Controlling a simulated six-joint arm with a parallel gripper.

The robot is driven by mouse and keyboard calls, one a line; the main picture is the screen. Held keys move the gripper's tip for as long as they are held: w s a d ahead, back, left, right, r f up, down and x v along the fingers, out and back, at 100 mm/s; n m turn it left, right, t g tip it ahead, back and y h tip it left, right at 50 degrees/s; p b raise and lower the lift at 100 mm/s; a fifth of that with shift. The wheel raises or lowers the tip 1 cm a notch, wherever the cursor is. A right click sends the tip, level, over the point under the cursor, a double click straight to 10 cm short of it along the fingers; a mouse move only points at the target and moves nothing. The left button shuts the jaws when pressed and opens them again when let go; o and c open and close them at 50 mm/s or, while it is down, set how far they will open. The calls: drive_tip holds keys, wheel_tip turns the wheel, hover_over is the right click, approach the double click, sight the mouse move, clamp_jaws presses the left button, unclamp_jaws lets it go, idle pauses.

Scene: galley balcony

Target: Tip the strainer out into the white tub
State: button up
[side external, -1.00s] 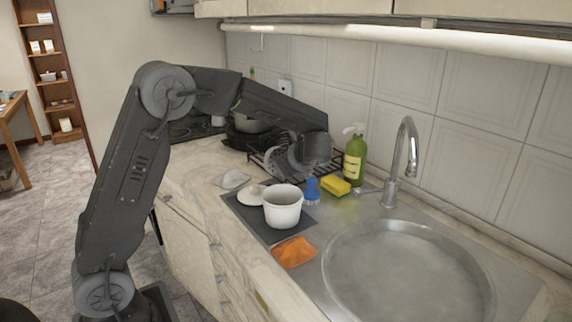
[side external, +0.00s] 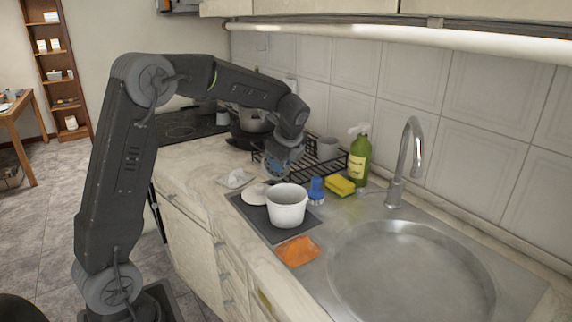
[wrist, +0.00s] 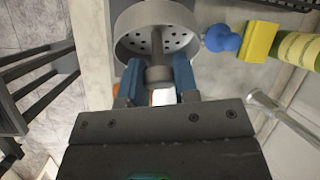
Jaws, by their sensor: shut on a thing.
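My gripper (wrist: 158,76) is shut on the strainer's handle, its blue fingers on either side in the wrist view. The strainer (wrist: 128,47) is grey and round with a perforated face turned towards the wrist camera; I cannot tell whether anything is in it. In the side view my gripper (side external: 284,152) hangs behind and above the white tub, with the strainer (side external: 272,166) blurred with the fingers there. The white tub (side external: 288,210) stands upright on a dark mat (side external: 264,226). Its inside is mostly out of sight.
A white lid-like disc (side external: 254,193) lies beside the tub. A blue brush (side external: 316,191), yellow sponge (side external: 341,186) and green bottle (side external: 359,158) stand to the right. An orange cloth (side external: 297,251) lies before the sink (side external: 410,285).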

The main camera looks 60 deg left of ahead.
drive_tip(key=r+h, duration=0.1)
drive_tip(key=a+r+h, duration=0.1)
drive_tip(key=w+r+h, duration=0.1)
drive_tip(key=shift+w+a+h, duration=0.1)
drive_tip(key=shift+a+h, duration=0.2)
drive_tip(key=shift+h, duration=0.1)
drive_tip(key=h, duration=0.1)
drive_tip(key=a+r+h, duration=0.1)
drive_tip(key=h, duration=0.1)
drive_tip(key=shift+a+r, duration=0.15)
drive_tip(key=shift+r, duration=0.15)
drive_tip(key=shift+a+r+h, duration=0.15)
drive_tip(key=shift+r+h, duration=0.15)
drive_tip(key=shift+h, duration=0.4)
drive_tip(key=shift+a+r+h, duration=0.1)
drive_tip(key=shift+r+h, duration=0.15)
drive_tip(key=shift+h, duration=0.45)
